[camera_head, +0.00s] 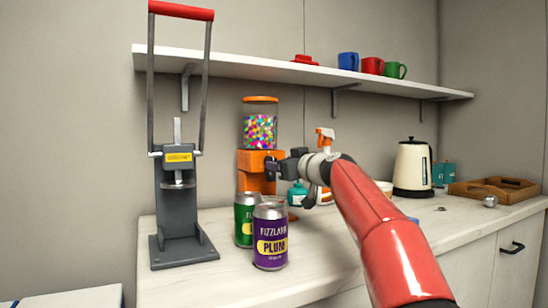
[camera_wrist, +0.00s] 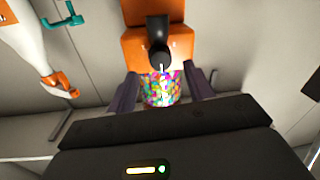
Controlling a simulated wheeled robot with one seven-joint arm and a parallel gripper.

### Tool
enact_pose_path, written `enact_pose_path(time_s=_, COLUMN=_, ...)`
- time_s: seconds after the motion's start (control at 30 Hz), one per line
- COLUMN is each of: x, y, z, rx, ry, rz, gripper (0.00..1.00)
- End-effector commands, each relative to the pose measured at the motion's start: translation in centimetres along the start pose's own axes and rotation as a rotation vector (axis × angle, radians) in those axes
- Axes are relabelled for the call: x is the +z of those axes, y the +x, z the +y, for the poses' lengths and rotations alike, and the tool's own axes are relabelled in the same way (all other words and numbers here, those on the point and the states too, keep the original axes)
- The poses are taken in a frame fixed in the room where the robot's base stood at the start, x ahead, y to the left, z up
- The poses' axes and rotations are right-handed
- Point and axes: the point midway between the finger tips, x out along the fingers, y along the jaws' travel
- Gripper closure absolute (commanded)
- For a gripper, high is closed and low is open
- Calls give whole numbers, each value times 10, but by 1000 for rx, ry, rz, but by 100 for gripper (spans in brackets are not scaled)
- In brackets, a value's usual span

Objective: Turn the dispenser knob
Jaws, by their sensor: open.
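The dispenser (camera_head: 260,98) has an orange lid and base and a clear globe of colourful candy. It stands against the wall on the counter. In the wrist view its orange body (camera_wrist: 136,45) appears upside down, with the candy globe below. The dark round knob (camera_wrist: 160,59) with a pale line is on its front, beside a black chute (camera_wrist: 157,27). My gripper (camera_head: 277,164) is in front of the orange base and hides part of it. In the wrist view my gripper's fingers (camera_wrist: 165,76) are apart, one on each side, with nothing held between them. Contact with the knob cannot be told.
A purple can (camera_head: 270,238) and a green can (camera_head: 243,220) stand before the dispenser. A grey press (camera_head: 180,215) is left. A spray bottle (camera_head: 325,140) and teal bottle (camera_head: 297,194) are near my gripper. A shelf (camera_head: 240,70) with mugs runs above; a kettle (camera_head: 411,168) stands right.

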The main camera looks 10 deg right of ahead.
Motion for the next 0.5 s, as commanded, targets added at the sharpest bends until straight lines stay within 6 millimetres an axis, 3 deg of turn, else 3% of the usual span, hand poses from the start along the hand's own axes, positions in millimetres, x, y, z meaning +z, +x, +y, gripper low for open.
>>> enact_pose_path(time_s=0.2, x=-3, y=30, z=0, rx=-2, ry=1, rz=0, gripper=48)
enact_pose_path(time_s=0.5, x=0, y=37, z=0, rx=0, ry=0, rz=-1, gripper=48)
